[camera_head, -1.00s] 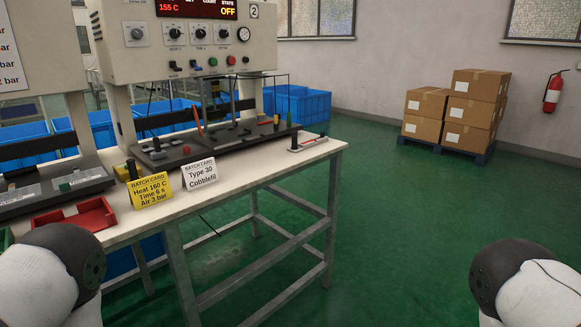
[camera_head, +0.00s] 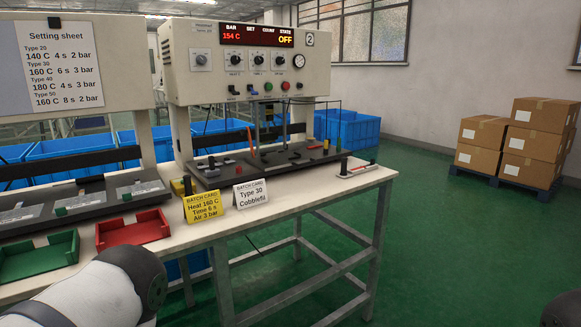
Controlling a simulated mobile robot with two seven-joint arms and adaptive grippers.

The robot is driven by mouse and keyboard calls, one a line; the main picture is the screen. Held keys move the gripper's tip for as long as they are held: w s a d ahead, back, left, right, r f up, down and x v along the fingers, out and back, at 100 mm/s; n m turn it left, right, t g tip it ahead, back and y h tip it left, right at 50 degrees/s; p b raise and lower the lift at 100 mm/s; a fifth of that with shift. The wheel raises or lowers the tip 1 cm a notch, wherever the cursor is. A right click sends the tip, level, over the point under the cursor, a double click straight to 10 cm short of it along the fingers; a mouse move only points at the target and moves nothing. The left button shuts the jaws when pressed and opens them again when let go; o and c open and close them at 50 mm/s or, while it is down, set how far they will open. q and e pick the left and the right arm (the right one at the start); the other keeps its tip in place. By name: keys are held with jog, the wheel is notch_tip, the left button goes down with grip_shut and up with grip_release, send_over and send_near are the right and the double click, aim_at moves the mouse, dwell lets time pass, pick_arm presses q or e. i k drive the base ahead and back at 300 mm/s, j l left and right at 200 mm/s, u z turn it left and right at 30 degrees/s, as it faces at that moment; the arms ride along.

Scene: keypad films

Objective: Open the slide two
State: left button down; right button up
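Machine two (camera_head: 245,75) stands on the white bench, with a "2" plate at its upper right and a display reading 154 C and OFF. Below it lies a dark slide base (camera_head: 225,181) bearing small parts, including a red one. A black upright knob (camera_head: 187,185) stands at its left front, and another black knob (camera_head: 344,166) stands on a light plate at its right end. I cannot tell whether the slide is in or out. Part of my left arm shows at the bottom left and a bit of my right arm at the bottom right corner. Neither gripper is in view.
A yellow batch card (camera_head: 202,207) and a white batch card (camera_head: 251,194) stand at the bench's front edge. A red tray (camera_head: 133,229) and a green tray (camera_head: 40,256) lie left. Boxes (camera_head: 515,142) sit on a pallet at right; the green floor before it is clear.

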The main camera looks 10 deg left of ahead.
aim_at(272, 161)
jog(key=i+l+z, duration=0.1)
jog(key=i+l, duration=0.65)
